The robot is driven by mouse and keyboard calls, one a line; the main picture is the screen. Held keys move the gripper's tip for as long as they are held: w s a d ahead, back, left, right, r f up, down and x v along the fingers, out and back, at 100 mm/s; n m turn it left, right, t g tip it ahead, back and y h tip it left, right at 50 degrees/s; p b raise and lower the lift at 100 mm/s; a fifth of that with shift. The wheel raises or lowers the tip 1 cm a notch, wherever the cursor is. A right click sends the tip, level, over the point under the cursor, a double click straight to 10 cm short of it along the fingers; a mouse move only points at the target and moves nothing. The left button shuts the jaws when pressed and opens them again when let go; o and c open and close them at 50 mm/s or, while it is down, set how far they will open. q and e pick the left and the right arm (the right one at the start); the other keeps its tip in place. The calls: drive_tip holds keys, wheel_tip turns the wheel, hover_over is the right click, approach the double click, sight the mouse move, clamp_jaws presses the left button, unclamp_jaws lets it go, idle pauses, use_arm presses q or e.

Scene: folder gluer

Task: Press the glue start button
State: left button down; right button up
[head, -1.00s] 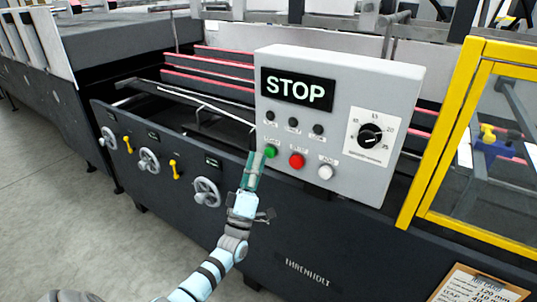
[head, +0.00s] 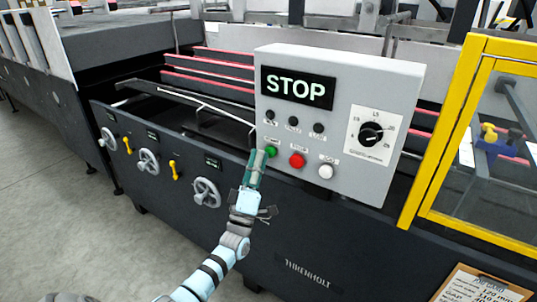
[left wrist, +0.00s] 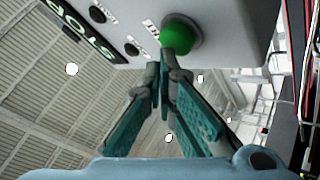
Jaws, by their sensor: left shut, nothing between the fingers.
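A grey control box (head: 340,75) carries a green button (head: 271,152), a red button (head: 297,160) and a white button (head: 326,172) in a row. The labels above them are too small to read surely. My left gripper (head: 259,153) is shut and empty, its fingertips at the lower left edge of the green button. In the left wrist view the shut fingertips (left wrist: 166,68) overlap the near edge of the green button (left wrist: 181,32). I cannot tell whether they touch it. My right gripper is not in view.
The box has a lit STOP display (head: 297,88), several dark lamps and a rotary dial (head: 371,134). Handwheels (head: 206,192) line the dark machine side (head: 230,215). A yellow guard frame (head: 434,145) stands right, a clipboard (head: 478,285) below it.

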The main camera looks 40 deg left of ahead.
use_arm(q)
drive_tip(key=shift+w+b, duration=0.4)
idle(0.6)
drive_tip(key=shift+s+p, duration=0.7)
drive_tip(key=shift+s, duration=0.25)
drive_tip(key=s+p, duration=0.3)
drive_tip(key=s, duration=0.2)
idle(0.6)
